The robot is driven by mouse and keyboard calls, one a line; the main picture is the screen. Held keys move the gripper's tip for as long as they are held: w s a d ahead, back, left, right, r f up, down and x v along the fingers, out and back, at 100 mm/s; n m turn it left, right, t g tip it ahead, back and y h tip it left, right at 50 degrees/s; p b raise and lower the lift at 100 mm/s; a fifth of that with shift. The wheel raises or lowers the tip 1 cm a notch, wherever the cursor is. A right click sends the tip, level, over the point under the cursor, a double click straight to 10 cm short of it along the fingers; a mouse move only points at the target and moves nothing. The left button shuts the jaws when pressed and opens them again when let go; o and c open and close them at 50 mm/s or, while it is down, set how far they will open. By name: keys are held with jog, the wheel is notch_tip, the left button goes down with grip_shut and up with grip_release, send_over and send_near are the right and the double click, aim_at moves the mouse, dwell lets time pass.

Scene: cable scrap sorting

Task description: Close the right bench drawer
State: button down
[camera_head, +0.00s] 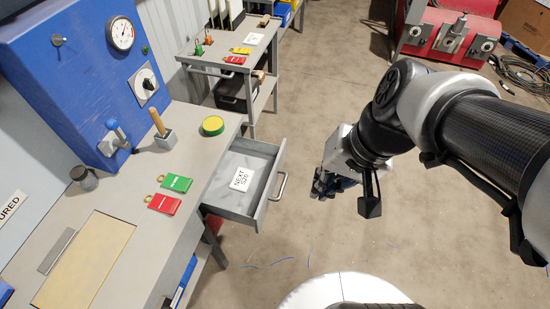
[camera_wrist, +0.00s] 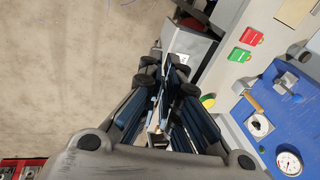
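The right bench drawer (camera_head: 262,205) is pulled out from the grey workbench in the head view. It has a grey front with a bar handle (camera_head: 281,186) and holds a white card (camera_head: 241,179) printed "NEXT S20". My gripper (camera_head: 322,187) is to the right of the handle, apart from it, with open floor between them. In the wrist view, the drawer (camera_wrist: 188,44) shows just beyond my gripper (camera_wrist: 165,68). Its blue fingers with black joints are close together, and I see nothing held. Whether the tips touch is unclear.
The workbench (camera_head: 200,165) carries a green tag (camera_head: 175,182), a red tag (camera_head: 164,203), a green-yellow round tin (camera_head: 213,125) and a blue gauge panel (camera_head: 75,75). A grey cart (camera_head: 215,48) stands behind the drawer. Floor right of the drawer is mostly clear. A red machine (camera_head: 450,38) stands at the back.

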jog(key=w+f+m+y+p, duration=0.2)
jog(key=w+f+m+y, duration=0.3)
jog(key=w+f+m, duration=0.85)
jog(key=m+t+y+b, duration=0.1)
jog(key=m+b, duration=0.1)
jog(key=m, duration=0.3)
send_near(267, 206)
notch_tip(267, 206, down, 3)
jog(key=a, duration=0.3)
jog(key=shift+w+a, duration=0.15)
jog(key=shift+w, duration=0.15)
jog(key=shift+a, duration=0.1)
